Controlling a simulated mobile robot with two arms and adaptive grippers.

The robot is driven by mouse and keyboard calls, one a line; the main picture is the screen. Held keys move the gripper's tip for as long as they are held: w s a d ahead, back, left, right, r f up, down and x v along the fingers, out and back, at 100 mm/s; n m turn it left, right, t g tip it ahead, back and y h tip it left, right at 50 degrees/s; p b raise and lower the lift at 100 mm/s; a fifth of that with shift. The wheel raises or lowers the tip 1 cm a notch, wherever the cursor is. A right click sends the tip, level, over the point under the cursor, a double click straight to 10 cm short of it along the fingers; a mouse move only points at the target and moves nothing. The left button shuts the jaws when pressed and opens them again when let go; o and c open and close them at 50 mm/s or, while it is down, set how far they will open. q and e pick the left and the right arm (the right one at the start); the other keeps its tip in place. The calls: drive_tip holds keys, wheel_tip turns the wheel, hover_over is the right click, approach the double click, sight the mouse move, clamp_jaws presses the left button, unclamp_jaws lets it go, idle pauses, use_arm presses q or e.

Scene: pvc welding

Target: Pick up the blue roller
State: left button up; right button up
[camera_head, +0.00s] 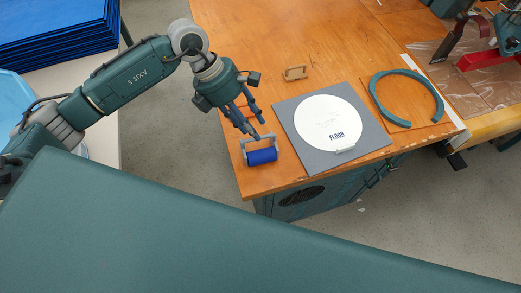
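The blue roller (262,157) lies near the front left corner of the wooden table (290,40), with its grey frame around it. My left gripper (252,132) comes down from the upper left, and its fingertips are right at the top of the roller's grey frame. The fingers look spread, with a gap between them. I cannot tell whether they touch the frame. My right gripper is not in view.
A grey square plate with a white disc marked FLOOR (330,120) lies right of the roller. A small wooden block (296,72) sits behind, and a green curved strip (374,92) lies further right. Blue stacked sheets (55,30) are at the upper left.

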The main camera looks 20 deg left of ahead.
sight(268, 155)
use_arm(q)
drive_tip(key=p+x, duration=0.2)
drive_tip(key=x, duration=0.2)
drive_tip(key=shift+w+f, duration=0.1)
drive_tip(key=shift+f, duration=0.3)
drive_tip(key=shift+d+f, duration=0.2)
drive_tip(key=shift+f, duration=0.3)
clamp_jaws()
drive_tip(key=shift+w, duration=0.1)
